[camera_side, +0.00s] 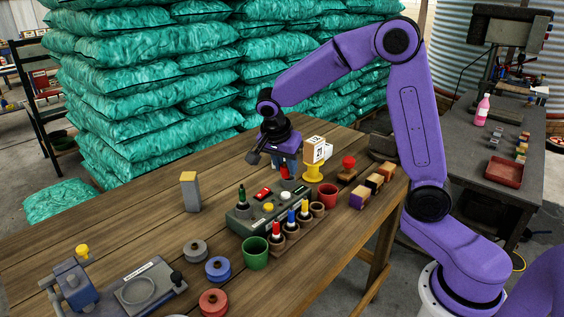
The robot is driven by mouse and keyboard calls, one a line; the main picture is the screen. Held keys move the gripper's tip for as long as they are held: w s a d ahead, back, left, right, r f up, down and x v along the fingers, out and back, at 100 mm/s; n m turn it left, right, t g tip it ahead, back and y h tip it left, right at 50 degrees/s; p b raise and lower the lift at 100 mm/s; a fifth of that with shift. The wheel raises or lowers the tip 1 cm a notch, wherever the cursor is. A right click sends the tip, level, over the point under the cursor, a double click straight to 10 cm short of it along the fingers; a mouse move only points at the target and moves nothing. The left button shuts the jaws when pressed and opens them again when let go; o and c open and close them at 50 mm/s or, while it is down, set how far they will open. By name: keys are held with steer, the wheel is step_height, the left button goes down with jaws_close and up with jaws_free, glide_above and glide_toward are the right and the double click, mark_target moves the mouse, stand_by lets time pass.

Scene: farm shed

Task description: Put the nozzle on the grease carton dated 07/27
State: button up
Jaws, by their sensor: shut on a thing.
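My gripper (285,167) points down over the far middle of the table, behind the grey control box. It is shut on a small red piece (284,173), mostly hidden between the fingers; I cannot tell for certain that it is the nozzle. A white box with dark print (314,149) sits on a yellow stand (313,173) just right of my gripper; its print is too small to read surely. Another white box (328,150) is partly hidden behind it. A grey upright block with a yellow top (190,192) stands to the left. No date reads clearly as 07/27.
The control box (262,212) with buttons and a rack (292,238) of coloured-tipped pieces stand in front of my gripper. Red (328,196) and green (255,252) cups are nearby. Several small blocks (374,184) lie right. The table's left middle is mostly clear.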

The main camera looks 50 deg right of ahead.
steer(key=s+d+r+n+t+y, duration=0.1)
steer(key=d+r+n, duration=0.15)
steer(key=d, duration=1.05)
steer(key=d+r+n+t, duration=0.15)
steer(key=d+n, duration=0.25)
steer(key=d, duration=1)
steer(key=shift+g, duration=0.25)
steer(key=w+d+f, duration=0.2)
steer(key=w, duration=0.1)
steer(key=w+d+f, duration=0.3)
steer(key=w, duration=0.1)
steer(key=w+d+f, duration=0.2)
steer(key=w+f, duration=0.1)
steer(key=w, duration=0.1)
steer(key=shift+d+f, duration=0.15)
steer(key=shift+w+d+f, duration=0.15)
steer(key=shift+w+f, duration=0.1)
steer(key=shift+f, duration=1.65)
steer(key=shift+f, duration=0.1)
steer(key=o, duration=1)
